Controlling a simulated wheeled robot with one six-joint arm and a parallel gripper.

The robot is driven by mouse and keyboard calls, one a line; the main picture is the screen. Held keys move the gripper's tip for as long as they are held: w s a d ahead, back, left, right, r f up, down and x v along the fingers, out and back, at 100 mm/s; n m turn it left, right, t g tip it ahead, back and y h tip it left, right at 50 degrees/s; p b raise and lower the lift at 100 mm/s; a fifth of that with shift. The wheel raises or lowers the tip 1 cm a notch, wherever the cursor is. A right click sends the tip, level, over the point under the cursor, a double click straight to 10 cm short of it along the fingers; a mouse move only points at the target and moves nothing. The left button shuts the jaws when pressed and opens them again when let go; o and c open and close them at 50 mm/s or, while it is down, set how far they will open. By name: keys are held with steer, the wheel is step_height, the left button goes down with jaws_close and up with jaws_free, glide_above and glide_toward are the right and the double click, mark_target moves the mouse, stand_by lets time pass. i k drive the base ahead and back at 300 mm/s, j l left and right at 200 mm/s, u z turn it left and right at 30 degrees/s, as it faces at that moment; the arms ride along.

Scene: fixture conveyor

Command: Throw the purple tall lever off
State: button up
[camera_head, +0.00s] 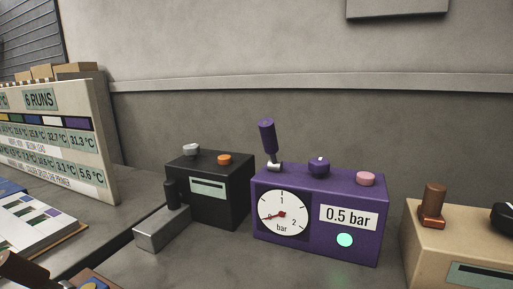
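The purple tall lever (267,138) stands on top of a purple box (318,250), at its left rear. It has a thick purple grip on a short metal stem and leans slightly left. The box front has a round bar gauge (283,214), a label reading 0.5 bar (348,217) and a lit green light (344,240). A purple knob (318,167) and a pink button (365,178) are also on its top.
Left of the purple box is a black box (228,200) with a grey block and black handle (165,225). A tan box (450,238) with a brown lever (433,205) stands at right. A sign board (60,130) stands at left. A wall is behind.

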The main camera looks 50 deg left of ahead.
mark_target(266, 125)
steer(key=u, duration=1.05)
